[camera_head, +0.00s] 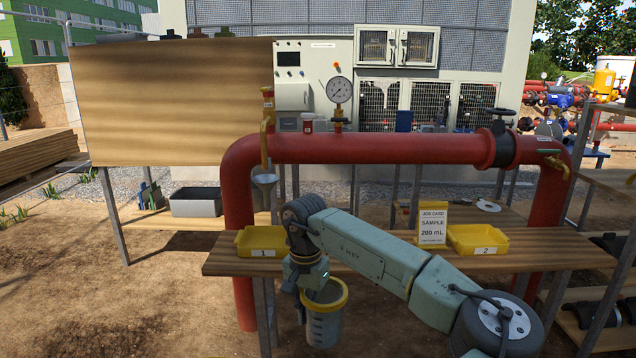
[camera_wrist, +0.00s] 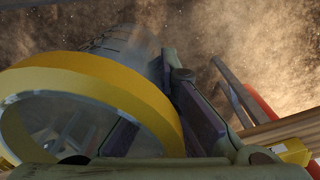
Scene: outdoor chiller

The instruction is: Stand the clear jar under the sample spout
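The clear jar (camera_head: 323,328) has a yellow rim and graduation marks, and hangs in front of the bench, below its top. In the wrist view the jar's yellow rim (camera_wrist: 95,82) fills the left side. My gripper (camera_head: 307,288) is shut on the jar's rim and wall, with one finger seeming to be inside the mouth and one outside. A yellow downpipe (camera_head: 264,145) on the left of the red pipe ends above a grey funnel-like cup (camera_head: 265,188). A brass tap (camera_head: 556,165) sits on the right. I cannot tell which is the sample spout.
The wooden bench (camera_head: 385,262) carries yellow tray 1 (camera_head: 262,251), yellow tray 2 (camera_head: 487,250) and a job card (camera_head: 432,225) reading sample 200 mL. The red pipe (camera_head: 390,149) crosses above. A wooden panel (camera_head: 170,100) stands at left. Open dirt lies front left.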

